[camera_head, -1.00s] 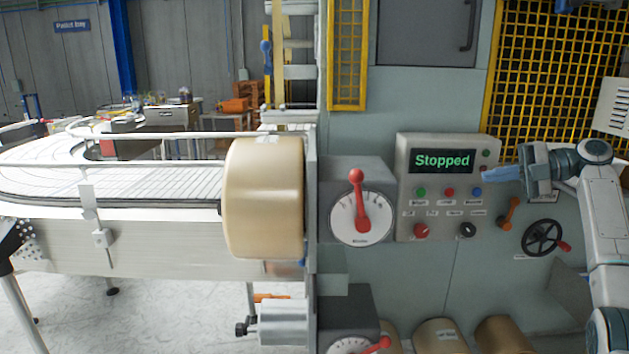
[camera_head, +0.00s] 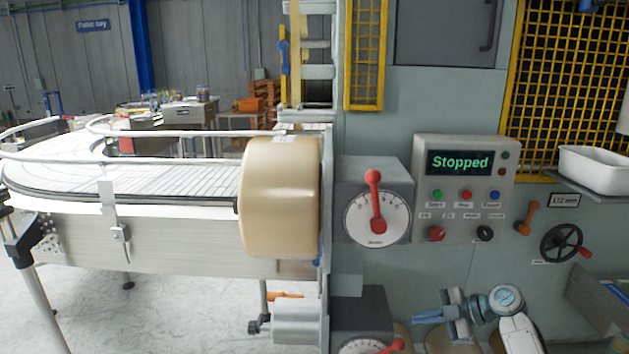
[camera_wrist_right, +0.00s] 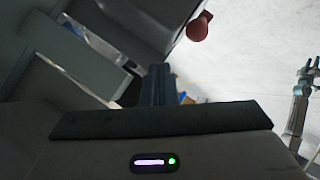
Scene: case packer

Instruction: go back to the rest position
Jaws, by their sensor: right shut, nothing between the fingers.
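My right gripper (camera_head: 428,317) is low at the bottom right of the head view, in front of the machine's lower part and below the control panel (camera_head: 465,172). Its blue fingers point left, are closed together and hold nothing. In the right wrist view the shut fingers (camera_wrist_right: 158,86) show dark in the middle. The panel's display (camera_head: 460,162) reads "Stopped" in green. My left gripper is not in the head view.
A dial with a red lever (camera_head: 375,205) stands left of the panel, and a large tape roll (camera_head: 280,197) left of that. A black handwheel (camera_head: 562,243) and a white bin (camera_head: 595,170) are at the right. A conveyor (camera_head: 170,240) fills the left.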

